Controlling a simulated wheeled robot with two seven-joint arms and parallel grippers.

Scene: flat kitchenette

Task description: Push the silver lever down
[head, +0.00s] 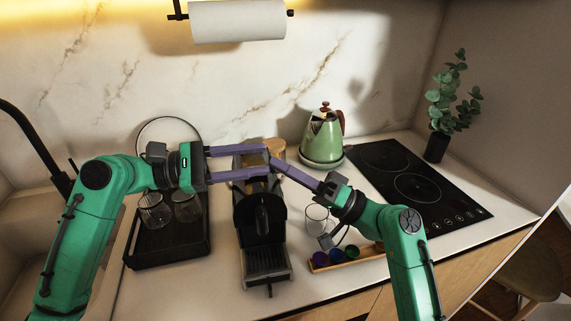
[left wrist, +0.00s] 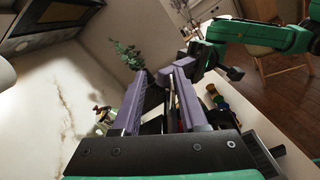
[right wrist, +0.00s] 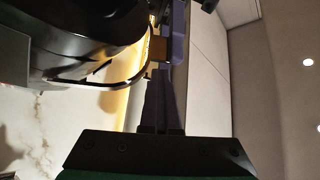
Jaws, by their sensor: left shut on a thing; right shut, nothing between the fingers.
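The black coffee machine (head: 258,215) stands mid-counter, its front facing me. My left gripper (head: 268,160) reaches in from the left; its long purple fingers lie apart on both sides of the machine's upper rear part and are shut on it. The machine's dark top shows between those fingers in the left wrist view (left wrist: 152,100). My right gripper (head: 275,164) is shut and empty, its tips at the machine's top, close to the left fingertips. In the right wrist view, a thin curved silver lever (right wrist: 128,83) arcs beside the right fingers; contact cannot be told. The head view hardly shows the lever.
A black tray (head: 165,252) with glasses stands left of the machine. A glass (head: 316,219) and a wooden holder (head: 367,254) with coloured capsules are on the right, under my right arm. A green kettle (head: 322,138) and a black hob (head: 412,185) stand behind and right.

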